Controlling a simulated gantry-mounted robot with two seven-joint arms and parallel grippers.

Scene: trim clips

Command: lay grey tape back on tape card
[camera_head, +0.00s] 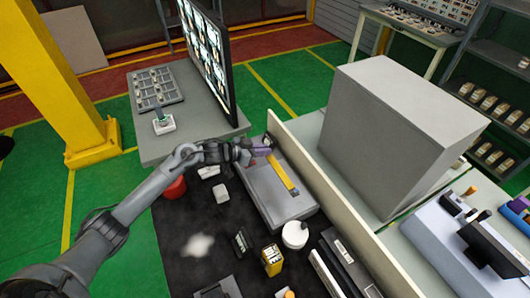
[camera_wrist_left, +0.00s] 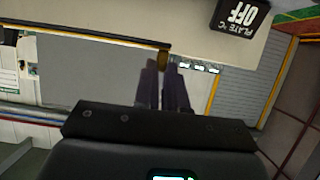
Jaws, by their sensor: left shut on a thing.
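My left gripper (camera_head: 262,148), with purplish fingers, is over the far end of a flat grey box (camera_head: 262,198), at the upper end of a yellow strip (camera_head: 283,175) lying across it. In the left wrist view its two fingers (camera_wrist_left: 164,72) are close together, with a small amber-brown piece (camera_wrist_left: 164,57) at their tips. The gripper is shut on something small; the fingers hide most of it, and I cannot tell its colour. I cannot clearly pick out the grey tape or the tape card. My right gripper is not in view.
A low cream wall (camera_head: 327,190) runs beside the grey box, with a big grey cabinet (camera_head: 400,125) beyond. A monitor (camera_head: 205,55) stands left of the gripper. A white round jar (camera_head: 295,234), yellow-black box (camera_head: 271,259) and red container (camera_head: 174,189) stand on the dark mat (camera_head: 180,238).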

